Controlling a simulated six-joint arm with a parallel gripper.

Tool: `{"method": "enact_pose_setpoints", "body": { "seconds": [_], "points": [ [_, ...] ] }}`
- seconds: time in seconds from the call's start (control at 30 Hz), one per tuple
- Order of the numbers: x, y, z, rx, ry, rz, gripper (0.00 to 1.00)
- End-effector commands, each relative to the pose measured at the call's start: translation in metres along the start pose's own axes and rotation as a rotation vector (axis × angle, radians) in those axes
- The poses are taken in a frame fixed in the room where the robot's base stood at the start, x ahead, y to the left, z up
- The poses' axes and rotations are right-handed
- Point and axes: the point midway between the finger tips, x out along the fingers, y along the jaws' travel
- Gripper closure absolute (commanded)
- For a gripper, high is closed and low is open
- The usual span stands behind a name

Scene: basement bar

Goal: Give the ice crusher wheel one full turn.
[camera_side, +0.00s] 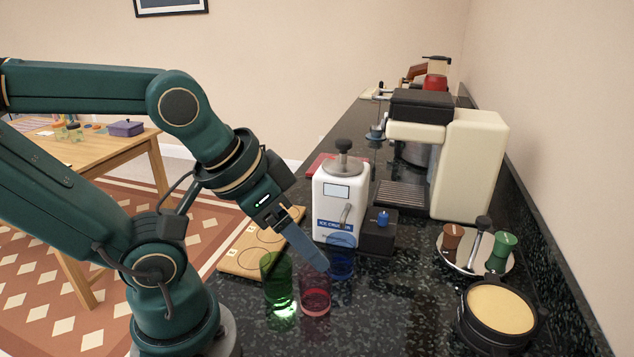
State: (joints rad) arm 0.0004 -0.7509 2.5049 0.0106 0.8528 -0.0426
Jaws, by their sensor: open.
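The ice crusher (330,207) is a white upright box with a small display and a blue label on its front. A grey round wheel (344,168) with a black upright knob (343,146) sits on its top. A small metal lever (345,213) shows on its front. My gripper (318,262) points down and to the right, in front of the crusher and below its wheel. It is apart from the wheel and holds nothing visible. One finger shows clearly; the other is mostly hidden.
Green (277,280), red (315,297) and blue (341,262) glasses stand close around my gripper. A wooden board (238,262) lies left. A dark box with a blue knob (382,217) and a coffee machine (470,160) stand right. The front middle counter (400,310) is clear.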

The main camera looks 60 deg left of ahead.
Motion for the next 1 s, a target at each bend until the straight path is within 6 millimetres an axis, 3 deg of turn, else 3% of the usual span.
{"method": "enact_pose_setpoints", "body": {
  "seconds": [0.47,1.0],
  "points": [
    [-0.027,-0.009,-0.089,-0.152,0.380,-0.015,0.29],
    [-0.079,-0.015,-0.177,-0.219,0.747,0.020,0.29]
  ]
}}
